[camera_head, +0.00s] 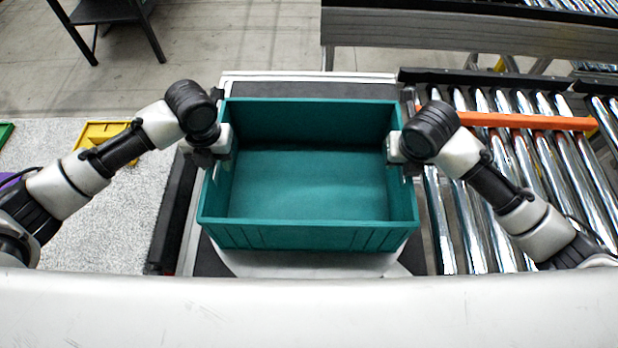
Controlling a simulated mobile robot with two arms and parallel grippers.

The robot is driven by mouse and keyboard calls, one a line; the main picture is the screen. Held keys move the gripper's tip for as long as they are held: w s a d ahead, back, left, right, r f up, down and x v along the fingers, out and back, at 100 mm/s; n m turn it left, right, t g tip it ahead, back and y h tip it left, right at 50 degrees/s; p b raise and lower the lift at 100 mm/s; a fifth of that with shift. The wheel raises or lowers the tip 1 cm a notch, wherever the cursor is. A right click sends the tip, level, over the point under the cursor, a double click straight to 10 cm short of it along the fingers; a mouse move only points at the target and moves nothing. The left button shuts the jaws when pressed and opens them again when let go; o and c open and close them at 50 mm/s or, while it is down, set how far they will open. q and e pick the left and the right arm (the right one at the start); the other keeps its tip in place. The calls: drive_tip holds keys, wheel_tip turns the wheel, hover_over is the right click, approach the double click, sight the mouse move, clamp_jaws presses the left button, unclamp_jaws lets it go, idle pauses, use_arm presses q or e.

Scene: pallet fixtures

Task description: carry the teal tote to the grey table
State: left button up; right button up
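The teal tote (310,235) is open-topped, empty and level in the middle of the head view, in front of my body. My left gripper (217,150) is at its left side wall and my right gripper (399,150) at its right side wall. Both appear shut on the walls near the rim; the fingertips are partly hidden by the wrists. I cannot tell whether the tote's underside touches anything. A light grey speckled surface (110,215), which looks like the grey table's top, is at the left.
A yellow tray (98,131) lies on the speckled surface, with green and purple things at the left edge. A roller conveyor (470,225) with an orange bar (530,121) is at the right. A dark table (105,10) stands at the upper left. Bare floor (250,40) shows beyond the tote.

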use_arm(q)
drive_tip(key=shift+s, duration=0.1)
drive_tip(key=shift+c, duration=0.4)
use_arm(e)
drive_tip(key=shift+s, duration=0.1)
drive_tip(key=shift+c, duration=0.4)
use_arm(q)
clamp_jaws()
use_arm(e)
clamp_jaws()
use_arm(q)
drive_tip(key=shift+r, duration=0.1)
use_arm(e)
drive_tip(key=shift+r, duration=0.1)
